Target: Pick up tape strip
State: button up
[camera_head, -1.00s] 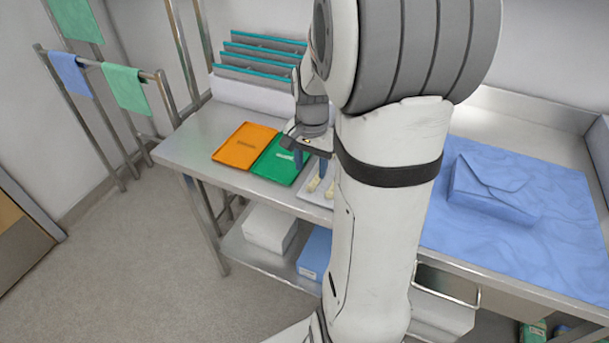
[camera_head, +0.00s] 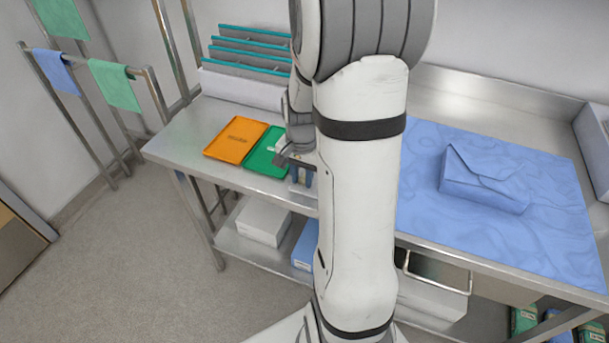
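My gripper (camera_head: 301,174) points down over the bench just right of the green tray (camera_head: 266,153). Its two dark bluish fingertips show close together, low over the bench near its front edge. Whether they hold anything cannot be made out. I cannot identify a tape strip for certain. A small pale mark or piece (camera_head: 281,144) shows at the right of the green tray, partly hidden by my wrist. My arm covers the bench area right of the gripper.
An orange tray (camera_head: 234,140) lies left of the green one. A grey rack with teal edges (camera_head: 250,50) stands behind. A blue wrapped package (camera_head: 484,180) rests on a blue cloth (camera_head: 425,215) at right. A lower shelf holds a white box (camera_head: 263,221).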

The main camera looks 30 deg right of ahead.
grip_shut()
